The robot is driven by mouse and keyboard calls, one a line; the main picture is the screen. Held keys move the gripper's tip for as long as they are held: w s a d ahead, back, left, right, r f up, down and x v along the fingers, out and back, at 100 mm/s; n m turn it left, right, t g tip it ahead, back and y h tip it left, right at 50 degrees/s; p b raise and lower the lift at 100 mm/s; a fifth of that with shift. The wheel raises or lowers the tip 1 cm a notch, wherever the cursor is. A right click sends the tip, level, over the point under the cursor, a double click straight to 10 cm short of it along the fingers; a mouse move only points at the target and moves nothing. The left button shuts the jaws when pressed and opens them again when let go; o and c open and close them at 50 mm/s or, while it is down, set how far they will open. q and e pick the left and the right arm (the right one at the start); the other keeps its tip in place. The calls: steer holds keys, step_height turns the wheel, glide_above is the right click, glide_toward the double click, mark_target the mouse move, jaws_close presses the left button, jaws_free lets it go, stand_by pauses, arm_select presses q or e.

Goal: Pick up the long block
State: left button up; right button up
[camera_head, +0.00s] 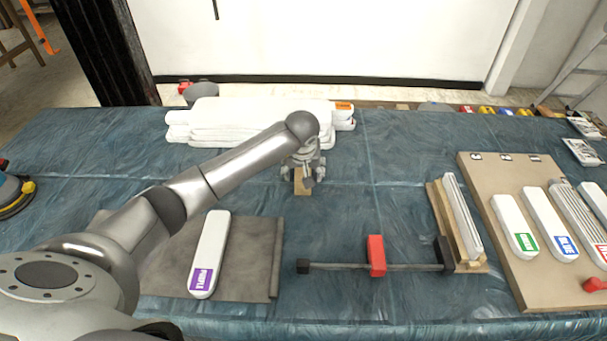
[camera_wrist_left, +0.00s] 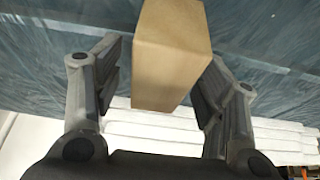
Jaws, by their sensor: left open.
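A tan block (camera_head: 302,187) is on the blue-covered table near the middle, partly hidden by my left gripper. It also shows in the left wrist view (camera_wrist_left: 172,50), with its near end close to the camera. I take it for the long block. My left gripper (camera_head: 304,170) is over the block. In the left wrist view its two fingers (camera_wrist_left: 163,75) are spread, one on each side of the block, with gaps visible. Whether the fingertips reach past the block's top is hard to tell. My right gripper is not in view.
White padded pieces (camera_head: 205,120) are stacked behind the gripper. A white piece with a purple label (camera_head: 210,250) lies on a dark mat (camera_head: 250,265). A bar clamp with a red part (camera_head: 376,256) lies in front. A board with labelled pieces (camera_head: 500,270) is at right.

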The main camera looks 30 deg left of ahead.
arm_select(q)
steer(key=c, duration=1.1)
steer(key=shift+c, duration=0.2)
steer(key=shift+r, duration=0.15)
